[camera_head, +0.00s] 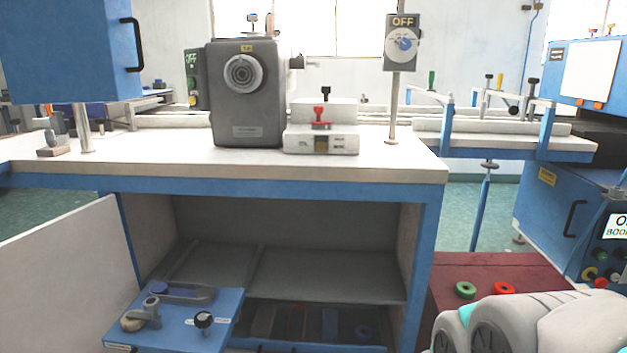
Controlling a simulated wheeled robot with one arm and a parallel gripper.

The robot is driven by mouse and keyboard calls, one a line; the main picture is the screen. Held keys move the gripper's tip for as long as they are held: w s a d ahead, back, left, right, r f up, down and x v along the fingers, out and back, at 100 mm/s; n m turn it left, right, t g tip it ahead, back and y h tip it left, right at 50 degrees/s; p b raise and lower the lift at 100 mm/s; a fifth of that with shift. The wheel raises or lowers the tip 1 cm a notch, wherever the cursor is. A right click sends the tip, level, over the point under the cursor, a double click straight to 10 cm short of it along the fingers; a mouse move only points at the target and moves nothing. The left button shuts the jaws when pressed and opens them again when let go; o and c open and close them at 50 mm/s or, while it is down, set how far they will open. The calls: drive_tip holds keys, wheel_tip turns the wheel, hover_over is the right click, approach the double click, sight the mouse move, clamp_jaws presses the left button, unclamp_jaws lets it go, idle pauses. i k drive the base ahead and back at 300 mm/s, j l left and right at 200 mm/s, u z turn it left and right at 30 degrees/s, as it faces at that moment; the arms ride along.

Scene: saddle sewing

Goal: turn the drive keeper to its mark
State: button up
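No part carries a readable "drive keeper" label, so I cannot tell for sure which one it is. A grey machine head (246,115) with a round dial (244,74) stands on the white bench. Right of it, a red handle (320,117) sits on a pale stepped block (320,138). A blue rotary knob (404,42) is on a white disc under an "OFF" sign on a post. Below, a blue board (180,322) bears a lever fitting and a black knob (204,320). My arm's pale links show at lower right; my gripper is not in view.
The white bench top (90,165) has free room at its front. An open cabinet with a shelf (325,275) lies below. A dark red box (490,270) with green and red rings stands at right. A blue machine (570,220) stands beyond it.

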sight(152, 304)
drive_tip(key=u, duration=1.5)
